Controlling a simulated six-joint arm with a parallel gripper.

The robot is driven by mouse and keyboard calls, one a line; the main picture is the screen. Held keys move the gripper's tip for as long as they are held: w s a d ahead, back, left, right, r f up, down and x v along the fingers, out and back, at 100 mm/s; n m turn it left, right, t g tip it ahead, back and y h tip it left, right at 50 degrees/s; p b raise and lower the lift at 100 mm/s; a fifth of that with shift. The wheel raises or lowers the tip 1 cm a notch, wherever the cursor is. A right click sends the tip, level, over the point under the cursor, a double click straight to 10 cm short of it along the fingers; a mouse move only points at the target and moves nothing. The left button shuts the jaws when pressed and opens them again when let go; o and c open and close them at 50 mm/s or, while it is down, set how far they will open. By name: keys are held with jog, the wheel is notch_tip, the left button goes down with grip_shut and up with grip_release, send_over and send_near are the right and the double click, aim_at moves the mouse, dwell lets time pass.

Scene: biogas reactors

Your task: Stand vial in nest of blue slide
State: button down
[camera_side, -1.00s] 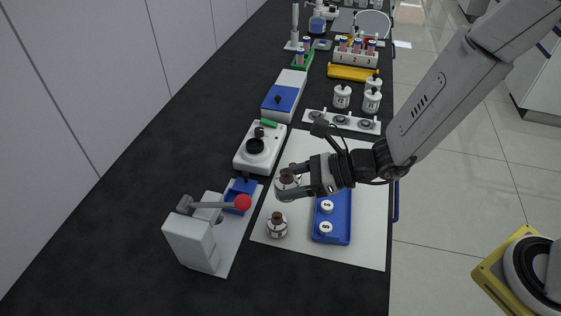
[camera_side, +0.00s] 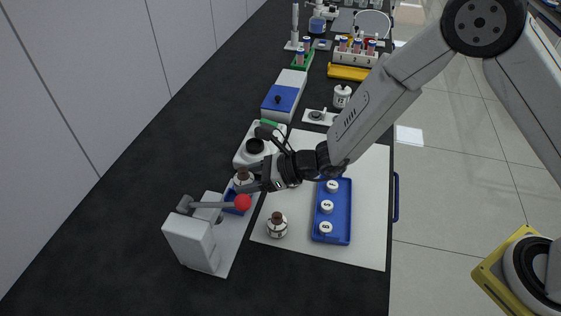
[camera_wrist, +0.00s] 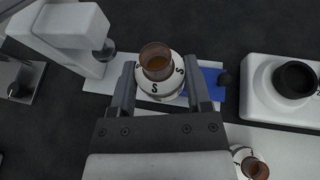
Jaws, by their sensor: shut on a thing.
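My gripper (camera_wrist: 160,93) is shut on a white vial (camera_wrist: 158,75) with a brown top and black S marks. In the side view the vial (camera_side: 243,179) is upright at the fingertips, above the blue slide (camera_side: 231,196). In the wrist view the slide (camera_wrist: 212,80) shows to the right of and behind the vial, which covers much of it. The nest itself is hidden, and I cannot tell how high the vial is above it.
A press with a red-knobbed lever (camera_side: 243,202) stands close to the slide. A white hotplate-like device (camera_wrist: 262,85) is on the other side. A similar vial (camera_side: 277,228) stands on the white mat (camera_side: 365,215), beside a blue tray (camera_side: 331,238) of white-capped pieces.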

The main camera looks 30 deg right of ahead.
aim_at(238, 184)
jog(key=shift+w+a+f, duration=0.25)
jog(key=shift+w+f, duration=0.2)
jog(key=shift+f, duration=0.15)
jog(key=shift+w+a+f, duration=0.25)
jog(key=shift+w+f, duration=0.2)
jog(key=shift+f, duration=0.2)
jog(key=shift+w+a+f, duration=0.25)
jog(key=shift+w+f, duration=0.2)
jog(key=shift+f, duration=0.15)
jog(key=shift+w+a+f, duration=0.1)
jog(key=shift+w+f, duration=0.1)
jog(key=shift+f, duration=1.65)
jog(key=shift+f, duration=0.15)
grip_release()
